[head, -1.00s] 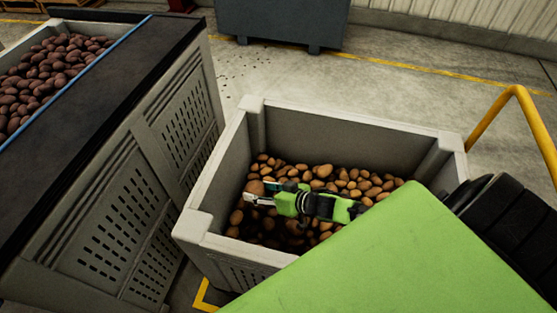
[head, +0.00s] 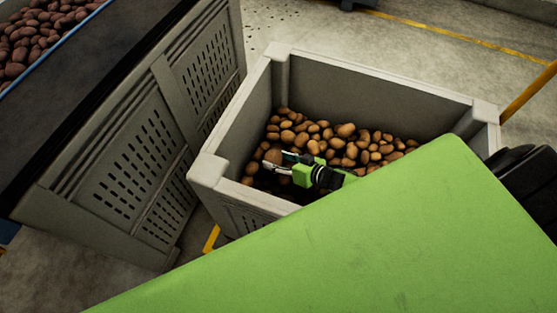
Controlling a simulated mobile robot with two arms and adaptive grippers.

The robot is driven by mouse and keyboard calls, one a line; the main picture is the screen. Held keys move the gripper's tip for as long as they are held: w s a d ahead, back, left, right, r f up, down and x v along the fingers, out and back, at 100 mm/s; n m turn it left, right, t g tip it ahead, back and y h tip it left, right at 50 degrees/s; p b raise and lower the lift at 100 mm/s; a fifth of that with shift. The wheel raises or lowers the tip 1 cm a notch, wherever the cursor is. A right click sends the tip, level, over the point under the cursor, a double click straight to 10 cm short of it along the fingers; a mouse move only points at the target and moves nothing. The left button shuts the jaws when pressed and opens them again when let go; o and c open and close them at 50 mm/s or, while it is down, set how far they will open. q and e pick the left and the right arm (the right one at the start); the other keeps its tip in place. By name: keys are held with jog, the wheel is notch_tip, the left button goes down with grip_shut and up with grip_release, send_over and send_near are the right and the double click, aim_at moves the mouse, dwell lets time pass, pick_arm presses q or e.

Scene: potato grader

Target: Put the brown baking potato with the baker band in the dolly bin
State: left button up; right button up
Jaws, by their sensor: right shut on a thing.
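The grey bin (head: 385,87), which I take for the dolly bin, stands open at the middle with several brown potatoes in it. Its front right part is hidden. My right gripper (head: 275,162) is inside the bin, low over the potatoes towards the left. It is shut on a larger brown potato (head: 273,156) at its fingertips. I cannot make out a baker band on it, nor whether it touches the potatoes beneath. My left gripper is not in view.
A tall slotted grey crate (head: 125,165) stands close along the left of the bin. Dark reddish potatoes (head: 35,40) lie beyond a blue edge at the upper left. Open concrete floor lies behind the bin.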

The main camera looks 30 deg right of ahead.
aim_at(280, 161)
jog(key=o, duration=1.3)
jog(key=shift+f, duration=0.1)
jog(key=shift+s+r, duration=0.1)
jog(key=shift+r, duration=0.25)
jog(key=p+v, duration=0.4)
jog(key=v, duration=0.2)
jog(key=shift+p, duration=0.3)
jog(key=shift+s+d+r, duration=0.2)
jog(key=shift+s+d, duration=0.15)
jog(key=shift+s, duration=0.15)
jog(key=shift+p, duration=0.3)
